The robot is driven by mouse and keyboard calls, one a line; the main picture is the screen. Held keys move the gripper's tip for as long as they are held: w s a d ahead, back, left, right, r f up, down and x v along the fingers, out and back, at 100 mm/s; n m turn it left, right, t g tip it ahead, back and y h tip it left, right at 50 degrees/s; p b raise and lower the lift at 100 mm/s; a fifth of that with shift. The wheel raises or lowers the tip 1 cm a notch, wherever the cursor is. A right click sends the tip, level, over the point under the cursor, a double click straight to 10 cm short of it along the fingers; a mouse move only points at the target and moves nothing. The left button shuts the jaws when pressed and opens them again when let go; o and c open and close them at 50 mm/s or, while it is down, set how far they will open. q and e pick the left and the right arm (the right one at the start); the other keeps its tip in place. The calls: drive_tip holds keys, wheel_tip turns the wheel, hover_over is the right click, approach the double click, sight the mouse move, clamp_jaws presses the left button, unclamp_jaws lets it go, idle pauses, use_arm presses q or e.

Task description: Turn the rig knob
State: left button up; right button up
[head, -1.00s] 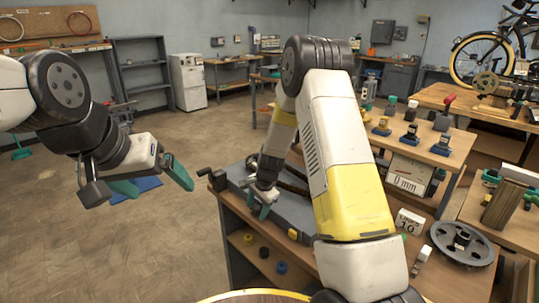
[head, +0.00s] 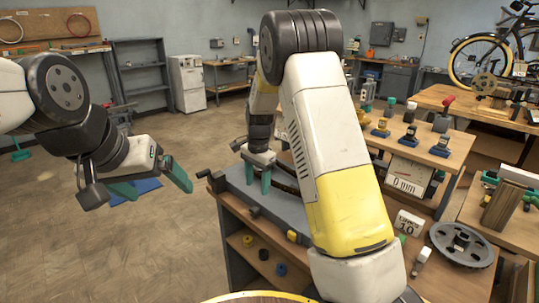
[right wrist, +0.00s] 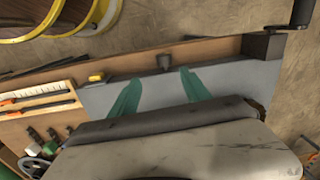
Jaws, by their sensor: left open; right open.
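The rig is a grey slab (head: 268,205) on the wooden bench, with a dark crank (head: 208,174) at its left end. My right gripper (head: 258,180) is over the slab, fingers pointing down, open and empty. In the right wrist view its two green fingers (right wrist: 160,80) stand apart above the grey slab (right wrist: 220,82). A small dark knob-like part (right wrist: 138,62) sits at the slab's edge, just beyond the fingertips and apart from them. Which part is the rig knob, I cannot tell for sure. My left gripper (head: 150,184) is open and empty over the floor, away from the bench.
A yellow block (head: 292,236) is on the bench's front edge. Several small knobs lie on the shelf (head: 262,262) below.

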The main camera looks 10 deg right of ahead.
drive_tip(key=s+d+r+n+t+y, duration=0.2)
drive_tip(key=s+d+r+n, duration=0.2)
drive_tip(key=s+r, duration=0.7)
drive_tip(key=shift+w+a+v, duration=0.3)
drive_tip(key=shift+v, duration=1.9)
drive_tip(key=shift+r, duration=0.1)
